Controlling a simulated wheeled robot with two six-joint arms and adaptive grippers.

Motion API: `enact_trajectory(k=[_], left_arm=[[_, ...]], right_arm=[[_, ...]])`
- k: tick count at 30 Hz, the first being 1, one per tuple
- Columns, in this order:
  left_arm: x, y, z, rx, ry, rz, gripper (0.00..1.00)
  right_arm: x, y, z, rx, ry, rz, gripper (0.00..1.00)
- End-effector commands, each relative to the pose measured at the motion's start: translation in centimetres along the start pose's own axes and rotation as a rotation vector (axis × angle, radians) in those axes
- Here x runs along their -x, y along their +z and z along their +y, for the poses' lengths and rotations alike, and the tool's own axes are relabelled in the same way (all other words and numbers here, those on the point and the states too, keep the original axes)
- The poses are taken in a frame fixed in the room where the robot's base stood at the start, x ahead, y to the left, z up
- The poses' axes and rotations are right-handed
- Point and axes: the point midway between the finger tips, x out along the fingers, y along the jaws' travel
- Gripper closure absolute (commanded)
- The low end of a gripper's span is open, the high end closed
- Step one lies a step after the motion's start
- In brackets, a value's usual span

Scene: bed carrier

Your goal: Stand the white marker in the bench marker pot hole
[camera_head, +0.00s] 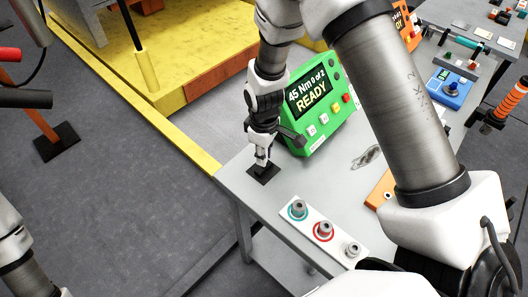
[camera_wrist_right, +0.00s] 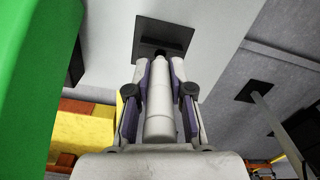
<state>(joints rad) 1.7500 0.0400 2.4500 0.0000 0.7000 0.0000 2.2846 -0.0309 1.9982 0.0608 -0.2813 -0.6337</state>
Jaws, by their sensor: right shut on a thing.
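My right gripper (camera_head: 262,160) is shut on the white marker (camera_wrist_right: 159,105), which lies lengthwise between the two fingers in the right wrist view. The marker's dark end points at the marker pot, a dark square (camera_wrist_right: 150,30) on the bench. In the head view the dark square (camera_head: 262,176) is at the bench's near-left corner, right below my right fingertips. The marker is mostly hidden there by the fingers. I cannot tell whether its end is in the hole or just above it. Part of my left arm shows at the lower left; its gripper is out of view.
A green torque display (camera_head: 318,105) reading READY stands on the bench close beside my right wrist. A white plate with several sockets (camera_head: 323,231) lies near the front edge. The grey bench (camera_head: 290,176) is bare between them. A yellow-edged platform (camera_head: 175,125) is behind.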

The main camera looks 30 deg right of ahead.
Motion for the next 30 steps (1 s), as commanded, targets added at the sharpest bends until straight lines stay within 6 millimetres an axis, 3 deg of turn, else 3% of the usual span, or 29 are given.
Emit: enact_trajectory(k=[30], left_arm=[[-1.1,0.0,0.0,0.0,0.0,0.0,0.6]], right_arm=[[-1.8,0.0,0.0,0.0,0.0,0.001,1.0]])
